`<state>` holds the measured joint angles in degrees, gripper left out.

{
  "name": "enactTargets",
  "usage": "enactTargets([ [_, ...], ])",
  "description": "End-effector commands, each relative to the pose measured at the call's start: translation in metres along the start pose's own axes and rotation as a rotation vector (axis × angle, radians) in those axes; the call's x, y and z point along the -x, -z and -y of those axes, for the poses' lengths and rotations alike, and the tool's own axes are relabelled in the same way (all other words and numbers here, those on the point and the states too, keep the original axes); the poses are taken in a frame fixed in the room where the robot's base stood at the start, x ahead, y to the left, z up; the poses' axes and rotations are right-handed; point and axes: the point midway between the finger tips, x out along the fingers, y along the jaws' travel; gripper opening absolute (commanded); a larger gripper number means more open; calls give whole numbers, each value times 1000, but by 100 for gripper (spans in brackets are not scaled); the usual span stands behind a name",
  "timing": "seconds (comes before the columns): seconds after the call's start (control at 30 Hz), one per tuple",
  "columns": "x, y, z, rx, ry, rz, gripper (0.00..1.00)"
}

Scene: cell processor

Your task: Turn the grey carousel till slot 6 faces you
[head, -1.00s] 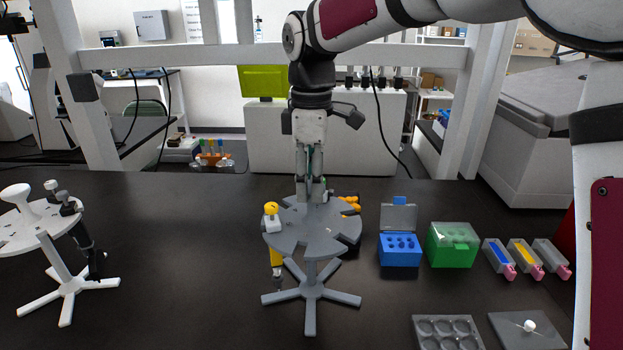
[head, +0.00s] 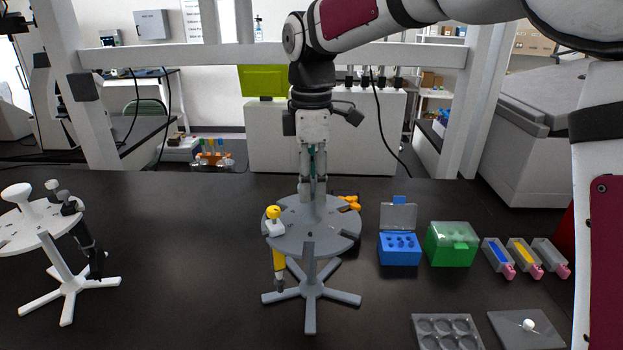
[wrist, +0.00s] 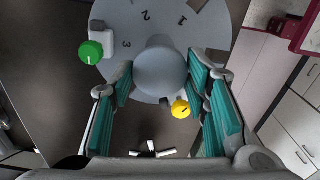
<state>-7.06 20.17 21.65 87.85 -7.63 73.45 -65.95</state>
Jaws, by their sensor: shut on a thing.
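The grey carousel (head: 335,238) stands upright on its star-shaped foot in the middle of the bench. My gripper (head: 312,195) comes straight down over its centre. In the wrist view my gripper (wrist: 165,90) is shut on the round grey central knob (wrist: 160,70), one finger on each side. A yellow-topped pipette (head: 275,228) hangs at the carousel's left front edge. The wrist view shows a green-topped pipette (wrist: 92,50), a yellow top (wrist: 181,108) and the numbers 1, 2 and 3 on the plate. I cannot see the number 6.
A white carousel (head: 45,232) with a dark pipette stands at the left. To the right are a blue tip box (head: 400,250) with its lid up, a green box (head: 452,245), several small holders (head: 525,258), a well plate (head: 447,333) and a grey pad (head: 527,330).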

Motion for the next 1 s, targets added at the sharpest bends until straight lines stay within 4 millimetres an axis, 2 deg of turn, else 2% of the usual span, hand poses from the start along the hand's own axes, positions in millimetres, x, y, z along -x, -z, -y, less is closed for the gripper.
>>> enactTargets([
  [0.13,1,1,0,1,-2,-3,0],
  [0.17,1,1,0,1,-2,-3,49],
  [0.2,1,1,0,1,-2,-2,58],
  [0.23,1,1,0,1,-2,-2,63],
  [0.53,1,0,0,0,-1,-1,63],
  [0.67,8,0,0,0,-2,-1,63],
  [0.77,22,1,-1,0,-3,-1,63],
  [1.0,72,1,-1,1,-5,-2,63],
])
